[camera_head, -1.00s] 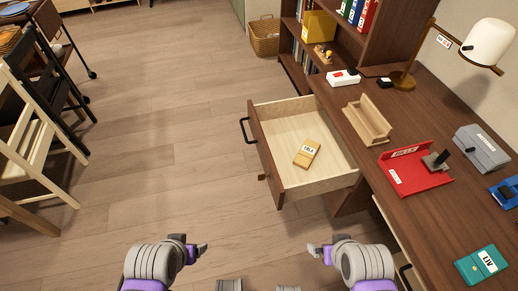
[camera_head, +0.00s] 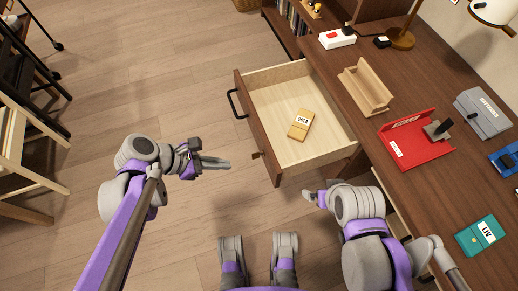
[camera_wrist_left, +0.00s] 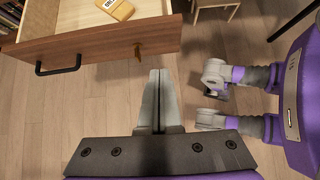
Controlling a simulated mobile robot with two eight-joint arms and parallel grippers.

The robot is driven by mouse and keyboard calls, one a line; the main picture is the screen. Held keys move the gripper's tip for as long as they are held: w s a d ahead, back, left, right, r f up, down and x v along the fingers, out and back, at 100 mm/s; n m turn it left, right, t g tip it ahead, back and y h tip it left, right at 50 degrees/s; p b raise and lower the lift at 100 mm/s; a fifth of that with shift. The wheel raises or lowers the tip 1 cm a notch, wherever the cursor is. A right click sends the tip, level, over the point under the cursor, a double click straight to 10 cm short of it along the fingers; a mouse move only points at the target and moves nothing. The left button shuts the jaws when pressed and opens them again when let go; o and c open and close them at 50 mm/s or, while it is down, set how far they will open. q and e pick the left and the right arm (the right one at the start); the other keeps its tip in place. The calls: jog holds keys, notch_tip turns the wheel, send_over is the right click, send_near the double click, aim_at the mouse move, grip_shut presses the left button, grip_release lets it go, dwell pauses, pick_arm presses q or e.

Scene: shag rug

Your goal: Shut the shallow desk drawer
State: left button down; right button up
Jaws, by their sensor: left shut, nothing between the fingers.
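The shallow desk drawer (camera_head: 258,133) stands pulled out from the desk, with a dark wood front and a pale interior. Its black handle (camera_head: 236,104) is on the left half of the front, and a small wooden tab (camera_head: 257,155) is near the right end. A yellow labelled box (camera_head: 301,125) lies inside. My left gripper (camera_head: 228,163) is shut and empty, in front of the drawer and apart from it. In the left wrist view its fingertips (camera_wrist_left: 160,74) point at the drawer front (camera_wrist_left: 95,45) near the tab. My right gripper (camera_head: 308,196) is near the drawer's right corner; its jaws are unclear.
The desk (camera_head: 430,80) holds a wooden stand (camera_head: 365,88), a red tray (camera_head: 405,143), a grey box (camera_head: 482,112), a teal box (camera_head: 480,236) and a lamp (camera_head: 402,38). A pale chair (camera_head: 20,150) stands at the left. The floor left of the drawer is clear.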

pick_arm(q)
jog(key=b, duration=0.3)
send_near(270, 163)
notch_tip(270, 163, down, 3)
jog(key=d, duration=0.3)
jog(key=shift+w+f+b, duration=0.3)
jog(key=shift+w, duration=0.05)
jog(key=shift+w+d, duration=0.15)
jog(key=shift+d, duration=0.25)
